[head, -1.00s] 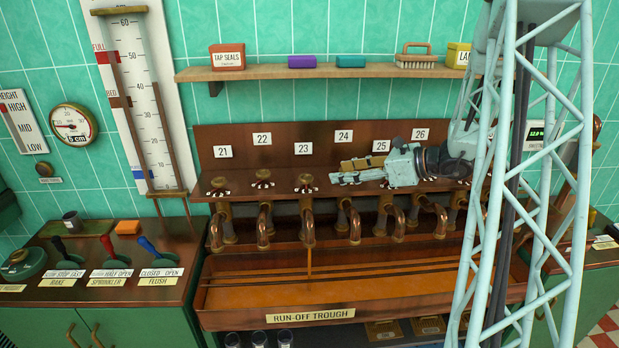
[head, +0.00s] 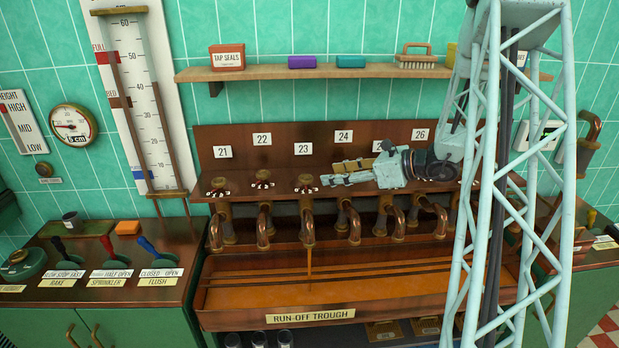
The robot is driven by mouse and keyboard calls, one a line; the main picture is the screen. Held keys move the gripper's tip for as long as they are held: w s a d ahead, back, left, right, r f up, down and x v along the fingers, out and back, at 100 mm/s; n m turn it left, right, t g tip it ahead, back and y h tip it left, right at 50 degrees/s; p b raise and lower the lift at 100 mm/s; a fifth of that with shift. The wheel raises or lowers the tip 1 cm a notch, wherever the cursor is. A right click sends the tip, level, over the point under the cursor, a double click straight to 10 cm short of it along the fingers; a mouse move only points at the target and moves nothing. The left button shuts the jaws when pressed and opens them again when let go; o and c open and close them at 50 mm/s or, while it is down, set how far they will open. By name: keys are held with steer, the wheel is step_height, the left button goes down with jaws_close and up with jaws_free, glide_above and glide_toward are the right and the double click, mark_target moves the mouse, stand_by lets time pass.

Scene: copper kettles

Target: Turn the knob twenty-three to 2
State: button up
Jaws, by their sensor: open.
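Knob twenty-three (head: 305,183) is a small dark brass knob on a pale dial with marks, on the wooden ledge below the number plate 23 (head: 303,149). The marks are too small to read. A copper tap spout (head: 307,230) stands beneath it, with a thin amber stream falling into the run-off trough (head: 310,318). My gripper (head: 328,174) is open and empty. It reaches in from the right, its fingers pointing left, with the tips just right of knob twenty-three. I cannot tell whether they touch it. My gripper and arm hide the knobs below 24 and 25.
Knobs 21 (head: 219,186) and 22 (head: 263,179) stand to the left on the same ledge. The number board (head: 270,142) rises behind the fingers. A shelf (head: 350,72) with boxes and a brush runs above. Levers (head: 107,245) stand on the left counter.

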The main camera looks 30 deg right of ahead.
mark_target(306, 177)
steer(key=shift+x, duration=5.25)
steer(key=shift+c, duration=0.7)
steer(key=c, duration=0.7)
